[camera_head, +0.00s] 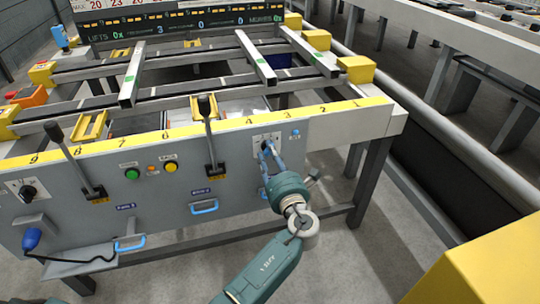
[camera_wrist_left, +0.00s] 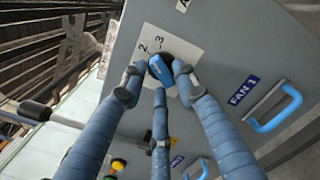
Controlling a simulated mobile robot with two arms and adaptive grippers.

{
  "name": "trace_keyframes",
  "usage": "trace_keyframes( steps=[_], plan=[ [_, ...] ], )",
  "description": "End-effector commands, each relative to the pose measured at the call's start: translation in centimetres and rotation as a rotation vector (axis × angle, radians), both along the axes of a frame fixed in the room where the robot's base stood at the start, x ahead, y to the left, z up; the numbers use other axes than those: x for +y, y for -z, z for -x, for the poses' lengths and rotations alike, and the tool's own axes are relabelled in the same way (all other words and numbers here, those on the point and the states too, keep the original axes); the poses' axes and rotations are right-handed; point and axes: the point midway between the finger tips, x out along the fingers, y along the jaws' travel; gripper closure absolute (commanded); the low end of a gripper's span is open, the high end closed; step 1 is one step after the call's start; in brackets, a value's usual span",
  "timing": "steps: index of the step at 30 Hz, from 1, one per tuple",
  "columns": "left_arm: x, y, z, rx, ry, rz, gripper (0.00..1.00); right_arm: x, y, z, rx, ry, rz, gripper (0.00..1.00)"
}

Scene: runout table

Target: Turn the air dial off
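The air dial (camera_wrist_left: 167,60) is a black round knob on a white numbered plate (camera_head: 276,138), at the right end of the grey panel. In the left wrist view the numbers 2 and 3 show beside it. My left gripper (camera_head: 267,149) is at the dial, its blue fingers pointing at the panel. In the left wrist view its fingertips (camera_wrist_left: 159,70) close in around the knob from both sides, with a third finger in the middle. A bright blue piece covers part of the knob, so its exact setting is hidden. My right gripper is not in view.
The panel (camera_head: 232,166) also bears two upright levers (camera_head: 207,135), a green button (camera_head: 132,174), a yellow button (camera_head: 171,167), blue handles (camera_head: 204,207) and another black dial (camera_head: 28,192) at far left. A yellow block (camera_head: 480,262) stands at lower right.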

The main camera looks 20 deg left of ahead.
Motion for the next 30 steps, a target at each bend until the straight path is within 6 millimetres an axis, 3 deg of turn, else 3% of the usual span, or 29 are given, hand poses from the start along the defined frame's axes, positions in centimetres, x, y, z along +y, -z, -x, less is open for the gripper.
trace_keyframes(
  steps=[1,3,4,17,30],
  plan=[
    [0.0,0.0,0.0,0.0,0.0,0.0,0.85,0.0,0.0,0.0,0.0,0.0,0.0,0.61],
    [0.0,0.0,0.0,0.0,0.0,0.0,0.99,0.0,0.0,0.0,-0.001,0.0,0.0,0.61],
    [0.0,0.0,0.0,0.0,0.0,0.0,1.0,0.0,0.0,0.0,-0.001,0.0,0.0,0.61],
    [0.0,0.1,0.0,-0.04,0.0,0.06,1.0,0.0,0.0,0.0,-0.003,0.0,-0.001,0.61],
    [0.0,0.3,0.1,-0.242,0.0,0.358,1.0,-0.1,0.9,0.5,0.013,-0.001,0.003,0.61]
  ],
)
